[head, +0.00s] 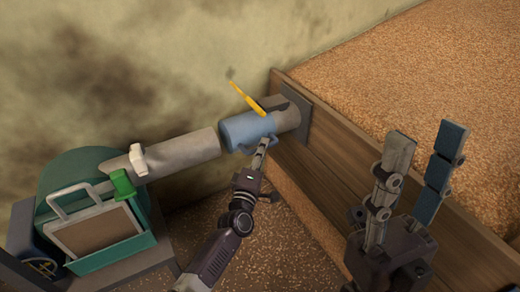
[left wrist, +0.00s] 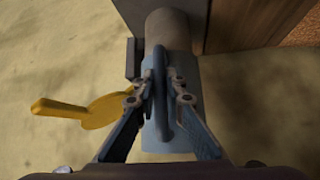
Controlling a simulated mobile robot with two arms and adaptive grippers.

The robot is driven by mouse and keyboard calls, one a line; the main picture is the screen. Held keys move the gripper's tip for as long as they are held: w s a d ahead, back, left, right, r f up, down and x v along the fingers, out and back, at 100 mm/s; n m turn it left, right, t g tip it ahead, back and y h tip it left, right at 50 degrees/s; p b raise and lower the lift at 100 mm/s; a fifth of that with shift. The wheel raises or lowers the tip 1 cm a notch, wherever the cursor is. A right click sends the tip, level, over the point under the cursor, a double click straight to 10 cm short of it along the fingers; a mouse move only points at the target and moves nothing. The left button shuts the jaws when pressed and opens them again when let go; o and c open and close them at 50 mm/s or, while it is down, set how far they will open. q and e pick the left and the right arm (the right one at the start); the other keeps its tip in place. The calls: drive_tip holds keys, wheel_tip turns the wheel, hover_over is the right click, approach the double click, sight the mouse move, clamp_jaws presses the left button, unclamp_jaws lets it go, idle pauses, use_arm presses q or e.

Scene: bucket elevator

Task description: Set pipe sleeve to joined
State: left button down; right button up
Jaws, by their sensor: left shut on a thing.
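The blue pipe sleeve (head: 243,131) sits around the right end of the pipe line, next to the wooden bin. A short gap shows between its left edge and the long grey pipe (head: 180,154). My left gripper (head: 266,143) reaches up from below to the sleeve's handle.
A yellow lever (head: 245,100) stands just behind the sleeve and also shows in the left wrist view (left wrist: 85,112). A green machine (head: 95,180) with a green handle stands at left. The wooden bin (head: 325,150) holds grain (head: 430,70). Loose grain covers the floor.

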use_arm(q)
drive_tip(key=shift+d+r, duration=0.15)
drive_tip(key=shift+d, duration=0.05)
drive_tip(key=c, duration=2.3)
unclamp_jaws()
drive_tip(key=o, duration=0.3)
drive_tip(key=shift+w+d, duration=0.15)
drive_tip(key=shift+f, duration=0.2)
drive_tip(key=shift+s+a+f, duration=0.1)
drive_tip(key=shift+s+a, duration=0.15)
drive_tip(key=shift+s, duration=0.2)
drive_tip(key=v, duration=1.1)
drive_tip(key=shift+s, duration=0.1)
